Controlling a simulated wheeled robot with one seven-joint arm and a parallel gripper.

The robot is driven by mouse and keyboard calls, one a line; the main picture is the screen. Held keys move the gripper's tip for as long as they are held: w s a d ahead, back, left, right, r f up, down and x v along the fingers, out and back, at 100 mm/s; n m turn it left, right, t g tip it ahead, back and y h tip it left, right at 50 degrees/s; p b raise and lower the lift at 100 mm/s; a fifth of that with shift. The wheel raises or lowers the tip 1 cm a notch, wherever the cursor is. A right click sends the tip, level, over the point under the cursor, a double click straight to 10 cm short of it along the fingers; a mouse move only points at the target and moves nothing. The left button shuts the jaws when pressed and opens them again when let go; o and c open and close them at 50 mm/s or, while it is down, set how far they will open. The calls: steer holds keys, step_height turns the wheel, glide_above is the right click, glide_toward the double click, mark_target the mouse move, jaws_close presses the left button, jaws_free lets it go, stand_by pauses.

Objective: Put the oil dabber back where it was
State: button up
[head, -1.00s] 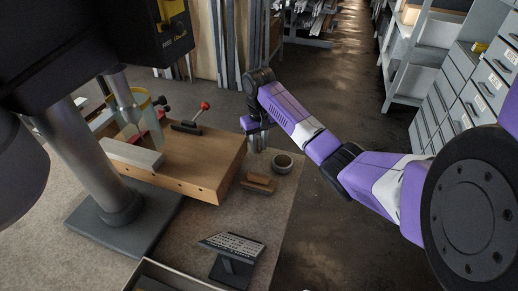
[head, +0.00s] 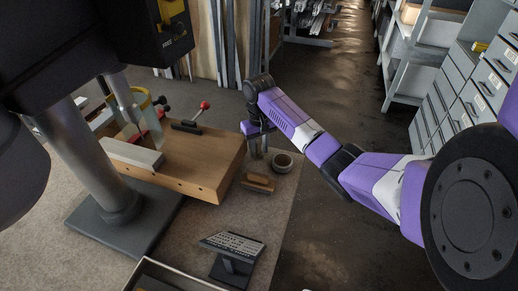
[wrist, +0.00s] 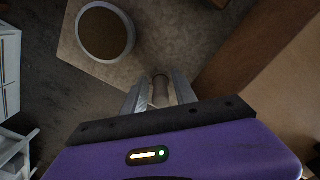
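My gripper (head: 258,150) hangs low at the right edge of the wooden bench block, pointing down. In the wrist view, a short grey-brown cylinder (wrist: 160,90), which looks like the oil dabber, stands between my two fingers (wrist: 159,94). The fingers appear closed against its sides. Its lower end is hard to make out. A round pot with a pale rim (head: 282,162) and brown inside sits on the mat just right of my gripper. It also shows at upper left in the wrist view (wrist: 105,32).
The wooden block (head: 200,165) stands close left of my gripper, with a red-knobbed lever (head: 203,106) on top. A small wooden-backed piece (head: 258,182) lies below my gripper. A dark stand with a plate (head: 232,258) is nearer. Floor is clear right of the mat.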

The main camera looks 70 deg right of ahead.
mark_target(259, 143)
step_height(259, 143, up, 12)
steer(key=shift+r+p, duration=0.1)
steer(key=shift+p, duration=0.95)
